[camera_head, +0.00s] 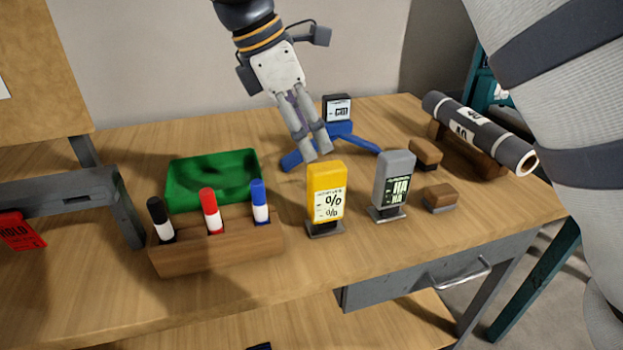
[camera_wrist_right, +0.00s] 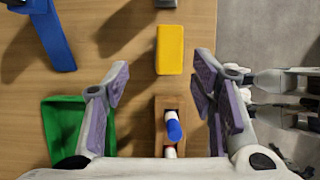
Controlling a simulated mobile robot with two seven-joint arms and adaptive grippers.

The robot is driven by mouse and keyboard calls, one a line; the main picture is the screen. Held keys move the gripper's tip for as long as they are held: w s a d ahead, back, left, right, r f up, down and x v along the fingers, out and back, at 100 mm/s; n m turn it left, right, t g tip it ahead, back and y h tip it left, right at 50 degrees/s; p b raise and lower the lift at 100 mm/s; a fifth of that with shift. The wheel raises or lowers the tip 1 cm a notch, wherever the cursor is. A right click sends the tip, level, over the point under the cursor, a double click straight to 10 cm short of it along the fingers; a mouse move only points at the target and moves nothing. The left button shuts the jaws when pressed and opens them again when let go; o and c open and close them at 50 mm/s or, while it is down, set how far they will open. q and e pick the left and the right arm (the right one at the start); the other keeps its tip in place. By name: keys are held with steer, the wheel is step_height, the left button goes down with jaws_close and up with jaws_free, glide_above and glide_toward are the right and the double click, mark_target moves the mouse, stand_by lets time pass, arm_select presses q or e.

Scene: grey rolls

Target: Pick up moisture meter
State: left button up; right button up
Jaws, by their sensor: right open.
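The yellow moisture meter (camera_head: 326,187), with a percent sign on its display, stands upright on a dark base on the table. My right gripper (camera_head: 317,154) is open and empty, pointing down close above and behind the meter in the head view. In the right wrist view, the meter's yellow top (camera_wrist_right: 170,50) shows just past the fingertips of the open right gripper (camera_wrist_right: 161,78), roughly between their lines. The gap in height cannot be told.
A grey meter (camera_head: 393,180) stands right of the yellow one. A wooden marker holder (camera_head: 215,246) and green tray (camera_head: 180,196) are to the left. A blue stand (camera_head: 352,141) is behind. Wooden blocks (camera_head: 440,197) and a grey roll (camera_head: 490,138) lie right. The front table strip is clear.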

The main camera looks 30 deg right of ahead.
mark_target(334, 185)
steer(key=f, duration=0.1)
steer(key=s+d+f, duration=0.1)
steer(key=f, duration=0.1)
steer(key=s+d+f, duration=0.1)
steer(key=shift+f, duration=0.3)
steer(key=x, duration=0.6)
steer(key=shift+w+f, duration=0.1)
steer(key=shift+f, duration=0.1)
jaws_close()
